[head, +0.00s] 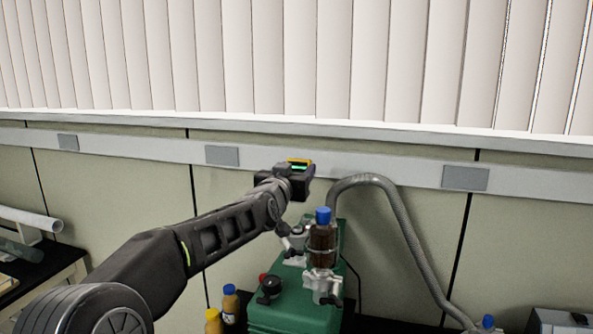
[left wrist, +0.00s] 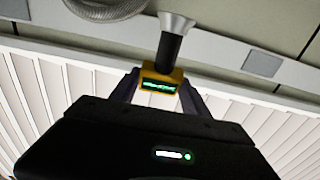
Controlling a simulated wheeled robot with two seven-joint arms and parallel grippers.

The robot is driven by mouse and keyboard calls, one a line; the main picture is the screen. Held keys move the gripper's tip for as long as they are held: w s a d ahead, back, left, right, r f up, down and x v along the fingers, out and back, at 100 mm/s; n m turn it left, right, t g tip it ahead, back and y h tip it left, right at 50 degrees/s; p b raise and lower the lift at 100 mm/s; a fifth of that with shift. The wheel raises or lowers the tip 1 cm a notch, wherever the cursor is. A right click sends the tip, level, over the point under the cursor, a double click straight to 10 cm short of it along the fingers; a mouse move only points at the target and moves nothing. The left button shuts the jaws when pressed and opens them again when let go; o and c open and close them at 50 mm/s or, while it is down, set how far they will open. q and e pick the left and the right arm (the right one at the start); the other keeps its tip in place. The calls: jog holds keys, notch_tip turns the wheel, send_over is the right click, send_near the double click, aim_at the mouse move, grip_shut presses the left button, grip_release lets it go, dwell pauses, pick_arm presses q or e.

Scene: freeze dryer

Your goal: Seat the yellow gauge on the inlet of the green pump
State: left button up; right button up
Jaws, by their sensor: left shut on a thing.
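The yellow gauge (head: 299,160) has a lit green display and is held between the fingers of my left gripper (head: 303,171). It also shows in the left wrist view (left wrist: 162,80), with a black stem ending in a grey metal flange. The gripper is shut on it, high in front of the wall and above the far part of the green pump (head: 296,313). The pump stands below, with a brown bottle (head: 322,245) with a blue cap clamped on top. I cannot clearly make out the inlet; my forearm and the fittings partly cover the pump's top. My right gripper is not in view.
A grey corrugated hose (head: 395,215) arches from behind the bottle down to the right. Small bottles, one yellow (head: 213,322) and one amber (head: 231,304), stand left of the pump. A wall with a grey rail and white blinds (head: 300,60) lies behind.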

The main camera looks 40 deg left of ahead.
pick_arm(q)
jog(key=shift+f+b, duration=2.1)
jog(key=shift+f, duration=0.55)
jog(key=shift+s, duration=0.1)
jog(key=shift+f, duration=0.1)
jog(key=shift+f+b, duration=0.6)
jog(key=shift+b, duration=0.3)
jog(key=shift+f+b, duration=0.75)
jog(key=shift+b, duration=0.2)
dwell(0.6)
